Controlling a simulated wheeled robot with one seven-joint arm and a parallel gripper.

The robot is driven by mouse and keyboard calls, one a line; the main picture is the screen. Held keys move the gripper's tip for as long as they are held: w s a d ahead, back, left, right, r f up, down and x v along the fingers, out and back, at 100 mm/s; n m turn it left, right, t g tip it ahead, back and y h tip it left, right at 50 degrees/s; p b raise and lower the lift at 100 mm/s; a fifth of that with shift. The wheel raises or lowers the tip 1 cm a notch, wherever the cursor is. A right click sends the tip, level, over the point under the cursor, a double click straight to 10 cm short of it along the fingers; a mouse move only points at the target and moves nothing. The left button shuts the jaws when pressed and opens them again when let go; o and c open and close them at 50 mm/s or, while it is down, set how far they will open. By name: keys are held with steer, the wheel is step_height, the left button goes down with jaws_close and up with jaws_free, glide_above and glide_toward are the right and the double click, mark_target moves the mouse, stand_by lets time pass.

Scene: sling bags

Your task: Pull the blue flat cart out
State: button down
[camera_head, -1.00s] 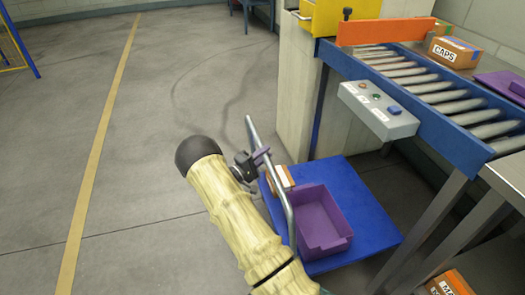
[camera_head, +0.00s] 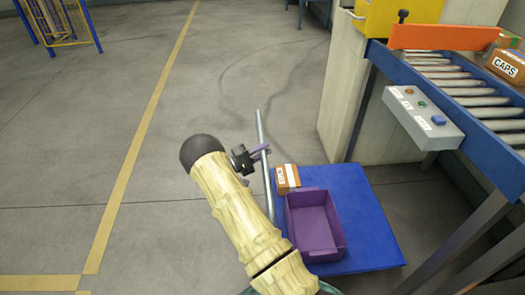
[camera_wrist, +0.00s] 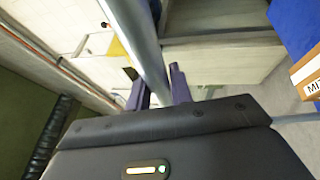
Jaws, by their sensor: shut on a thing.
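The blue flat cart (camera_head: 365,225) stands on the floor beside and partly under the conveyor side. Its grey metal handle (camera_head: 266,165) rises at the cart's left edge. My gripper (camera_head: 262,151) is shut on the handle bar from the left. In the wrist view, the handle (camera_wrist: 148,50) runs between the two purple fingers of my gripper (camera_wrist: 160,88). A purple bin (camera_head: 312,222) and a small cardboard box (camera_head: 287,178) rest on the cart's deck. The lower part of the handle is partly hidden by my arm.
A roller conveyor (camera_head: 450,80) with a grey button box (camera_head: 422,118) stands at the right, its legs near the cart. A pale block wall (camera_head: 345,90) stands behind the cart. Open floor (camera_head: 220,60) lies to the left, with a yellow line (camera_head: 150,115).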

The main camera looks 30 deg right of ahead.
steer(key=shift+f, duration=0.15)
steer(key=c, duration=1.3)
jaws_free()
steer(key=shift+o, duration=0.2)
steer(key=a+f+p, duration=0.1)
steer(key=a+f, duration=0.2)
steer(key=a, duration=1.4)
steer(key=shift+s+p, duration=0.2)
steer(key=shift+p, duration=0.2)
